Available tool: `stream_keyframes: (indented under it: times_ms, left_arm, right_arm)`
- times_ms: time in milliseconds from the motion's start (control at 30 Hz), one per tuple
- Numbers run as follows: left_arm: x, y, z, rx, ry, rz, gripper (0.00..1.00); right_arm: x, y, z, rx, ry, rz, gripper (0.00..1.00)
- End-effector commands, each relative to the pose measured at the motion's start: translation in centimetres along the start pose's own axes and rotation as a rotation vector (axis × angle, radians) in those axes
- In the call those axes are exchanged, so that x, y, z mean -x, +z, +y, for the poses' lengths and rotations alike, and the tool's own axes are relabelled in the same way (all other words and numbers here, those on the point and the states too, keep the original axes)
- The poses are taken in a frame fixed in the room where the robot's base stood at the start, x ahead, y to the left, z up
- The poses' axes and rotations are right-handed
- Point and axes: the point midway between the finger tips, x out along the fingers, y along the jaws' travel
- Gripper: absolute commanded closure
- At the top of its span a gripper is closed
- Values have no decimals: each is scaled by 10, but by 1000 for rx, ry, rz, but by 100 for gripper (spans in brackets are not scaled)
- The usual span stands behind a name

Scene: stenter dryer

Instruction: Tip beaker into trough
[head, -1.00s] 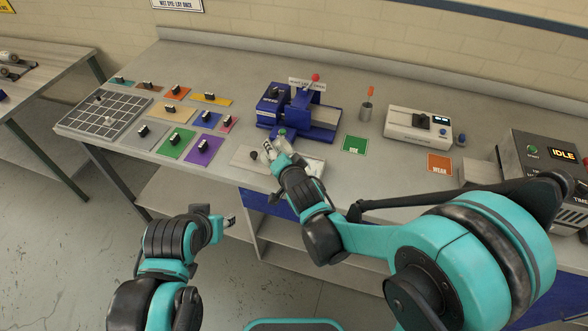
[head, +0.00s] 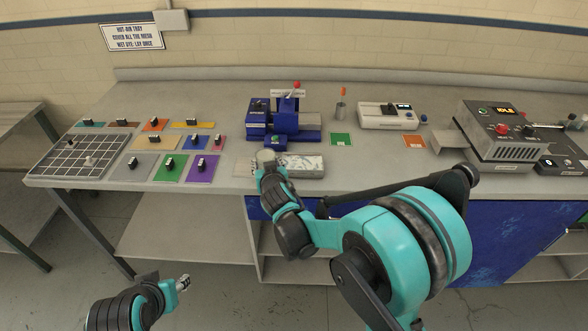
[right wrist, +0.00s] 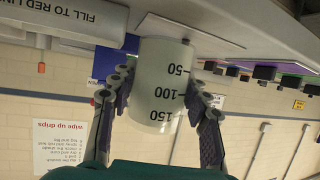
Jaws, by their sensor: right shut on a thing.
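My right gripper (right wrist: 158,98) is shut on a translucent whitish beaker (right wrist: 160,75), a finger on each side of its wall; the scale marks 50, 100 and 150 show. The blue roller machine (head: 290,122) stands just behind.
Colored cards with black clips (head: 170,163) and a grid tray (head: 85,157) lie at left.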

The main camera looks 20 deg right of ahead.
Motion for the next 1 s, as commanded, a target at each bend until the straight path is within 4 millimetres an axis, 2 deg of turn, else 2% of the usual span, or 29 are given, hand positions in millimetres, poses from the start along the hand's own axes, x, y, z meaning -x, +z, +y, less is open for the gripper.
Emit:
stream_keyframes:
  times_ms: [367, 833, 1000]
  left_arm:
    - [1, -1, 0, 0, 0, 0, 60]
    - [30, -21, 0, 0, 0, 0, 60]
    - [32, -23, 0, 0, 0, 0, 60]
  right_arm:
    - [0, -2, 1, 4, 1, 1, 88]
    - [17, -43, 0, 3, 1, 1, 88]
    - [19, -48, 1, 3, 1, 1, 88]
